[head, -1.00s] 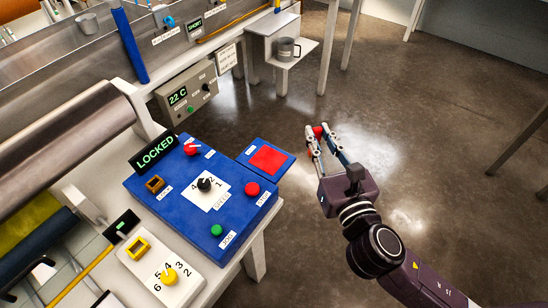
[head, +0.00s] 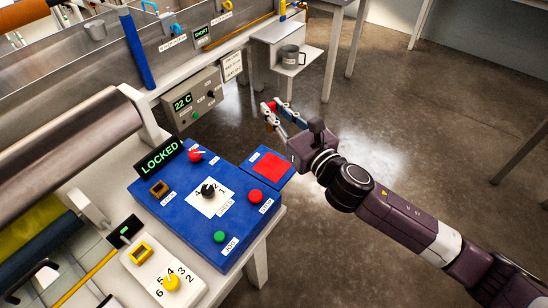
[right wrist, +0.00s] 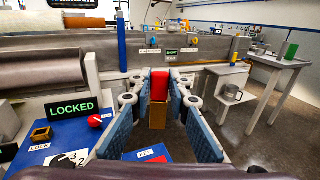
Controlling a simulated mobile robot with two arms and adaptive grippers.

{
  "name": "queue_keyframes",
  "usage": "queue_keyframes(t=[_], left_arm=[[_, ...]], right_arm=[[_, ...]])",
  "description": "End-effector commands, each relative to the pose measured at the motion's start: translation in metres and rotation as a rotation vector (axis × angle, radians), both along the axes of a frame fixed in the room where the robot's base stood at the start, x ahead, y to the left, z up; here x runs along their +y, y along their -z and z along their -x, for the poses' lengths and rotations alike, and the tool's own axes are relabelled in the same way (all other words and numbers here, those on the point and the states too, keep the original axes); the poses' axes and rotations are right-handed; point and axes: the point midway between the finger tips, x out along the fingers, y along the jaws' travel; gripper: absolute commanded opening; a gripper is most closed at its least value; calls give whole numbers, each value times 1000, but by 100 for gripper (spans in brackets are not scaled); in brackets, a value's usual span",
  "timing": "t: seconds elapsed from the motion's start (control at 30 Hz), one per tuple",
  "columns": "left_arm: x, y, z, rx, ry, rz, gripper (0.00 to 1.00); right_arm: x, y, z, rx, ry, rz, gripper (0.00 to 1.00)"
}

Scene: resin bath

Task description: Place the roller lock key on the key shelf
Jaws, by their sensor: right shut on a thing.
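The roller lock key, red with a brass-coloured part, is between the fingertips of my right gripper (head: 276,114). In the right wrist view the key (right wrist: 158,88) stands upright between the blue finger pads. In the head view only a small red bit of it shows. The key shelf (head: 287,178) is a small blue plate with a red square, at the right edge of the blue control panel. My right gripper is above and beyond the shelf in the picture, apart from it. In the right wrist view a blue surface labelled KEY (right wrist: 151,154) shows below the gripper. My left gripper is not in view.
The blue control panel (head: 180,222) carries knobs, buttons and a LOCKED display (head: 161,157). A grey box reading 22 C (head: 192,102) is on the bath's side. A mug (head: 290,54) stands on a low stand behind. Open floor lies right of the panel.

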Motion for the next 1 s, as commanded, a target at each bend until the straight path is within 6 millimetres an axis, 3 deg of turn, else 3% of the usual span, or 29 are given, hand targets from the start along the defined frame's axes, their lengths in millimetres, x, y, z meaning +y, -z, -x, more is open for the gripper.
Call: queue_keyframes(t=[0.03,0.3,0.57,0.8,1.0], left_arm=[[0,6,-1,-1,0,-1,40],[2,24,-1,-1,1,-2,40],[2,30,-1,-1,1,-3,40],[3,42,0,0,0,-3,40],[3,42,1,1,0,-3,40]], right_arm=[[0,21,1,8,2,-2,0],[0,88,1,4,2,-3,0],[0,112,0,-1,1,-1,0],[0,148,0,2,1,-3,0],[0,151,0,-2,0,1,0]])
